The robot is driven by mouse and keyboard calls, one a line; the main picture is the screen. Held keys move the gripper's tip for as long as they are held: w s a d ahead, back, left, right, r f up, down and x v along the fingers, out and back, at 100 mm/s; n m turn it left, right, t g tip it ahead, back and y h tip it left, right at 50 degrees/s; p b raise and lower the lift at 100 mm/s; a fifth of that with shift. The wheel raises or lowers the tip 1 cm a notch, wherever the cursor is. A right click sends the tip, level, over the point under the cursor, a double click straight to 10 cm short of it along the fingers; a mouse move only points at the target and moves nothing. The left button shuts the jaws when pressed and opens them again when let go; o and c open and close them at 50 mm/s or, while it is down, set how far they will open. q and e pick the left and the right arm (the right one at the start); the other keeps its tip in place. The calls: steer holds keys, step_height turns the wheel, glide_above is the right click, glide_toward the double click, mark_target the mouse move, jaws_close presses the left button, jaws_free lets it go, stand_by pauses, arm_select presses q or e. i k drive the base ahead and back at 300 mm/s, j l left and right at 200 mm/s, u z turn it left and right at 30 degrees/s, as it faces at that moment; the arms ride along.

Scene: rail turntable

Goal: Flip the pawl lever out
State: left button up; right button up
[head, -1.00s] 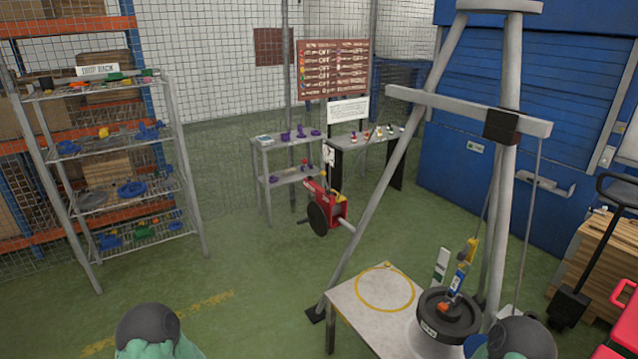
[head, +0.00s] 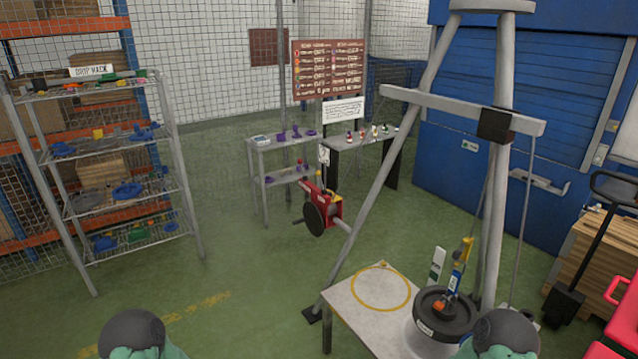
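A red winch-like unit (head: 328,204) with a dark round wheel (head: 314,219) is fixed to the left leg of the grey metal frame, in the middle of the head view. A small yellow part shows on its upper right. The pawl lever itself is too small to make out, so I cannot tell its position. Parts of my two arms show at the bottom edge, one at the lower left and one at the lower right. Neither gripper is in view, and nothing of mine touches the red unit.
A small table (head: 340,308) with a yellow ring mark stands at the front right, carrying a dark drum (head: 445,312) under the grey frame (head: 398,150). A wire shelf (head: 180,222) stands left. A grey side table (head: 262,143) is behind the red unit. Green floor between is open.

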mark_target(318, 173)
steer(key=i+j+u, duration=0.15)
steer(key=i, duration=0.35)
steer(key=i+u, duration=0.15)
steer(key=i, duration=0.3)
steer(key=i+u, duration=0.2)
steer(key=i, duration=0.3)
steer(key=i+l+u, duration=0.15)
steer(key=i, duration=0.35)
steer(key=i+l+u, duration=0.15)
steer(key=i, duration=0.3)
steer(key=i+l+u, duration=0.15)
steer(key=i, duration=0.35)
steer(key=l, duration=0.1)
